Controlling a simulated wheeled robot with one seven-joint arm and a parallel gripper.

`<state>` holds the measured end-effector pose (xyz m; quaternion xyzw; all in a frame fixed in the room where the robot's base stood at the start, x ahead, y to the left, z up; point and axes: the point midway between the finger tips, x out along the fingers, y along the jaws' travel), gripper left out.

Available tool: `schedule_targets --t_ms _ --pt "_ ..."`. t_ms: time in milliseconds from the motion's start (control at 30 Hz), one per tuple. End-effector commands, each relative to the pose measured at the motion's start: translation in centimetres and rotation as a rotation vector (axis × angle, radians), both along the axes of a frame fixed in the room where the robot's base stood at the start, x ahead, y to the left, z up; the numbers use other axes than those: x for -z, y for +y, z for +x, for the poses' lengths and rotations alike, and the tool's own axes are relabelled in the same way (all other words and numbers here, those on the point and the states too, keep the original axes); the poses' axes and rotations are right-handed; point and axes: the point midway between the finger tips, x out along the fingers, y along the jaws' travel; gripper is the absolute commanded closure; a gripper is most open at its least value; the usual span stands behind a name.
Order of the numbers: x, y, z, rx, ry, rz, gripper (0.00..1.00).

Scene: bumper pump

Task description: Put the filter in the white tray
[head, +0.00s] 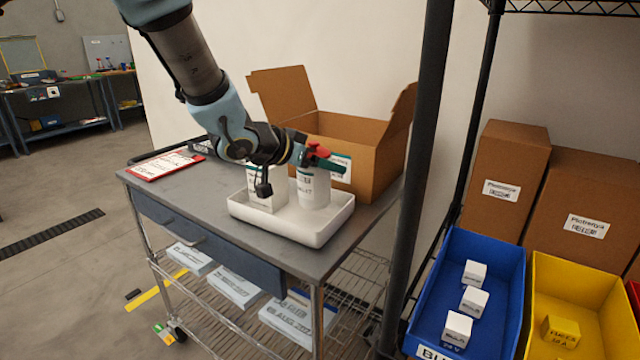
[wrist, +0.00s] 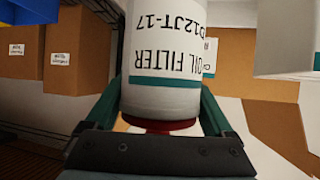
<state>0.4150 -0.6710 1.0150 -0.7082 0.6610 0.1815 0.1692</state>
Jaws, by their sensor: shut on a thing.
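The filter (head: 313,188) is a white can with a red top end, upright within the white tray's outline in the head view. In the wrist view the filter (wrist: 166,65) fills the middle, its "OIL FILTER" label upside down. My gripper (head: 324,161) is shut on its red-topped end, with green fingers at both sides; they also show in the wrist view (wrist: 165,108). The white tray (head: 300,232) lies on the grey cart top. I cannot tell whether the filter's lower end touches the tray floor.
A white box (head: 266,188) stands in the tray, left of the filter. An open cardboard box (head: 372,160) is behind the tray. A red-edged clipboard (head: 165,164) lies at the cart's left. A dark shelf post (head: 424,150) stands right of the cart, with blue (head: 510,275) and yellow (head: 600,285) bins beyond.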

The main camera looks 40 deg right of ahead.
Motion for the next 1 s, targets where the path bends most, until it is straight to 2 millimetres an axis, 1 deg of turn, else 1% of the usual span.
schedule_targets --t_ms 67,333,567,733,767,833,867,1000 --pt "0.4 -0.1 0.0 0.001 0.0 -0.002 1.0" --pt "3.6 0.0 0.0 0.0 0.0 -0.001 1.0" --pt "3.6 0.0 0.0 0.0 -0.002 -0.004 1.0" --pt "4.1 0.0 0.0 0.0 -0.002 -0.003 1.0" --pt "4.1 0.0 0.0 -0.001 0.0 0.0 0.09" --pt "4.1 0.0 0.0 -0.001 0.0 0.0 0.02" --pt "4.1 0.0 0.0 -0.001 0.0 0.0 0.0" --pt "4.1 0.0 0.0 -0.001 0.0 0.0 0.0"
